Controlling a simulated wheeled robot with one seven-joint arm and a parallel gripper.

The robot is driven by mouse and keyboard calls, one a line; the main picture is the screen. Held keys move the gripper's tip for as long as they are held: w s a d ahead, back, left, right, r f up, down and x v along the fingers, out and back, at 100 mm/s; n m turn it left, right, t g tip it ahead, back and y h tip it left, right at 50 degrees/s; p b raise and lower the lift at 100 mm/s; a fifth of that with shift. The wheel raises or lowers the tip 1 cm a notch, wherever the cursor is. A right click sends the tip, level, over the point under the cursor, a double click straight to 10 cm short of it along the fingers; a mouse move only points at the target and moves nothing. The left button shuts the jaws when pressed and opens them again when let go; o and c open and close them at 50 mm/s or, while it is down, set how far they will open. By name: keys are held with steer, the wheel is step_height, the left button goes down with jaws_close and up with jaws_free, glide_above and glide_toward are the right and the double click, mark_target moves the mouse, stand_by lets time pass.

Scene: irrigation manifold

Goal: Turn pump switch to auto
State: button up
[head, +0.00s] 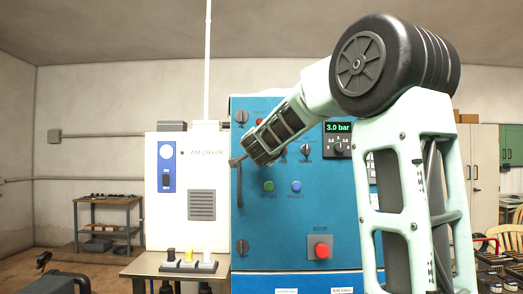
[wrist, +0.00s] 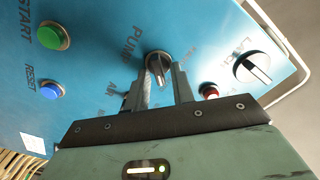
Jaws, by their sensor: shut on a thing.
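The pump switch (wrist: 158,62) is a dark round knob with a pale grip bar on a blue panel, under the lettering "PUMP". In the wrist view my gripper (wrist: 163,75) has its two grey fingers shut on this knob, one on each side. The bar points toward the lower part of the picture, slightly tilted. A position label beside the fingers is partly covered, so I cannot read the setting. In the head view my gripper (head: 241,161) is at the left part of the blue control cabinet (head: 300,217); the pump switch is hidden behind it.
A green button (wrist: 53,36), a blue reset button (wrist: 50,91), a red lamp (wrist: 209,91) and another rotary knob (wrist: 252,68) surround the switch. A red stop button (head: 320,250) is lower on the cabinet. A white air dryer (head: 202,160) stands to the left.

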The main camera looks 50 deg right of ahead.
steer(key=o, duration=0.6)
steer(key=shift+o, duration=0.2)
steer(key=shift+a, duration=0.1)
steer(key=p+v, duration=0.9)
steer(key=v, duration=0.8)
steer(key=shift+s+p, duration=0.2)
steer(key=shift+p, duration=0.15)
